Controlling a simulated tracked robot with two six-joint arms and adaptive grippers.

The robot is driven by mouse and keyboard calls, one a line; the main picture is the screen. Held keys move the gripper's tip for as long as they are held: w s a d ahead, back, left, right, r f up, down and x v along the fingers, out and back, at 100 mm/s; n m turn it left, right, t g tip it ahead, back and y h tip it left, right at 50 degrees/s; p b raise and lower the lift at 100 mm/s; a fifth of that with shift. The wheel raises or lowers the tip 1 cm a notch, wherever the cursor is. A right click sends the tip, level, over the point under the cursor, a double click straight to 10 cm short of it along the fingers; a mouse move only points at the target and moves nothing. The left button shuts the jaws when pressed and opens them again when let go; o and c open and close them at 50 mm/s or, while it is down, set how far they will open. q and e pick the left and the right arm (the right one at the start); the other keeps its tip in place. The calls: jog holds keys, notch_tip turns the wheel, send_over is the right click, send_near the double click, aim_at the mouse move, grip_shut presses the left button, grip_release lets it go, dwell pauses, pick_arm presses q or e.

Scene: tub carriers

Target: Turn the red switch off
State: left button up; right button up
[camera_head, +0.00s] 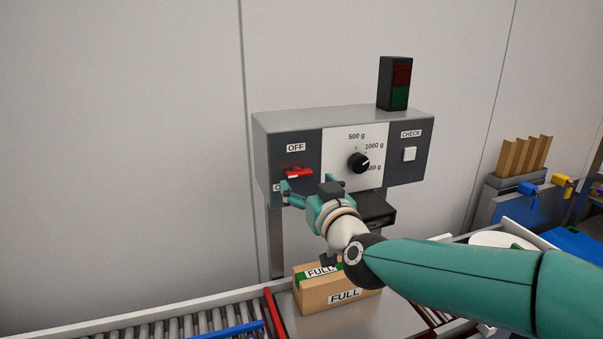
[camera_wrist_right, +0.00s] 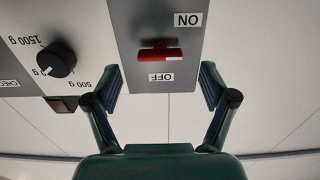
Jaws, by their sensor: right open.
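The red switch (camera_head: 298,172) sits on the left dark part of the grey control box, between an OFF label (camera_head: 296,147) above and a partly hidden label below. In the right wrist view, which is upside down, the red switch (camera_wrist_right: 160,54) lies between the ON label (camera_wrist_right: 187,19) and the OFF label (camera_wrist_right: 161,77). I cannot tell for sure which way its lever is tipped. My right gripper (camera_head: 310,187) is open and empty just in front of the box, with its fingers (camera_wrist_right: 161,82) spread to either side of the switch, apart from it. My left gripper is not in view.
The box (camera_head: 408,118) also carries a black dial (camera_head: 359,162), a white CHECK button (camera_head: 409,154) and a red-green lamp (camera_head: 395,84). A FULL carton (camera_head: 334,296) stands below my right wrist beside a roller conveyor (camera_head: 187,325).

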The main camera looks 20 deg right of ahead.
aim_at(301, 176)
jog(key=shift+w+p, duration=0.35)
jog(key=shift+w, duration=1.8)
jog(key=c, duration=1.2)
